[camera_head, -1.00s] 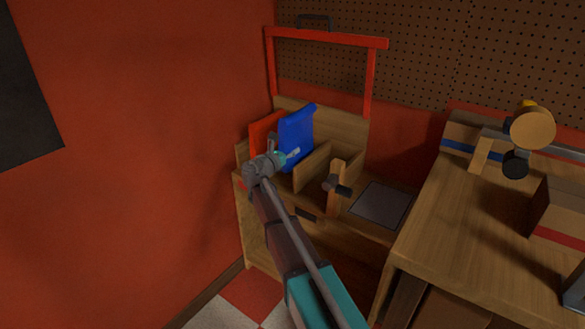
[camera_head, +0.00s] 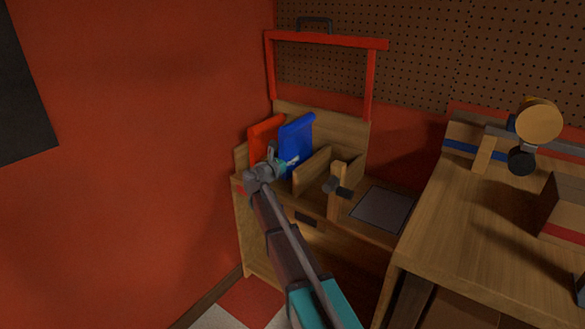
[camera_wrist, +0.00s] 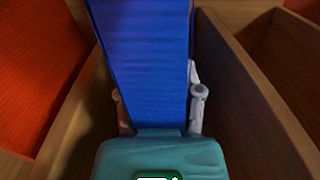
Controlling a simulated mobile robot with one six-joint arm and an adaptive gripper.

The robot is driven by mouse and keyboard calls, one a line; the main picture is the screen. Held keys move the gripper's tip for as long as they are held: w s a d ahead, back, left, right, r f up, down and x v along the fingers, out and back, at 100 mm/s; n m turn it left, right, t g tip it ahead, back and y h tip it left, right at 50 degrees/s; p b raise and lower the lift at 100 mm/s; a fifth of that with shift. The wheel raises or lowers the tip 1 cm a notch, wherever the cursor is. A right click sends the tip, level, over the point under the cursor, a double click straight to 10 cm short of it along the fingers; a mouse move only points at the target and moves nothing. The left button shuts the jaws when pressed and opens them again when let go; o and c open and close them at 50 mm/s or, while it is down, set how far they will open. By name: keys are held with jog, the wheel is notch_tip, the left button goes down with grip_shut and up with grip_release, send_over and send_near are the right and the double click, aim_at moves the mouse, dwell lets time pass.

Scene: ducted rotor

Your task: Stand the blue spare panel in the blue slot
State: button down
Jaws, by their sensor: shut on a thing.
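The blue spare panel (camera_head: 297,140) stands roughly upright in the wooden rack at the back left. My gripper (camera_head: 289,163) is shut on its near edge. In the wrist view the blue panel (camera_wrist: 142,60) runs up between my two fingers (camera_wrist: 160,98). Wooden dividers stand on both sides of it, with a visible gap on the right. The panel's lower edge is hidden by my gripper, so I cannot tell whether it touches the slot floor. No blue slot marking shows there.
A red panel (camera_head: 265,137) stands in the compartment to the left. A wooden divider (camera_head: 312,168) and a wooden post with a dark knob (camera_head: 343,192) are to the right. A red frame (camera_head: 325,40) rises behind the rack. A workbench (camera_head: 480,220) stands at right.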

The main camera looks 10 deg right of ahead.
aim_at(290, 166)
jog(key=shift+f+b, duration=1.15)
jog(key=shift+f, duration=0.3)
jog(key=shift+f, duration=0.2)
jog(key=shift+c, duration=1.3)
grip_release()
jog(key=shift+r, duration=0.2)
jog(key=shift+s+a, duration=0.15)
jog(key=v, duration=1.1)
jog(key=shift+s+a, duration=0.2)
jog(key=shift+a, duration=0.05)
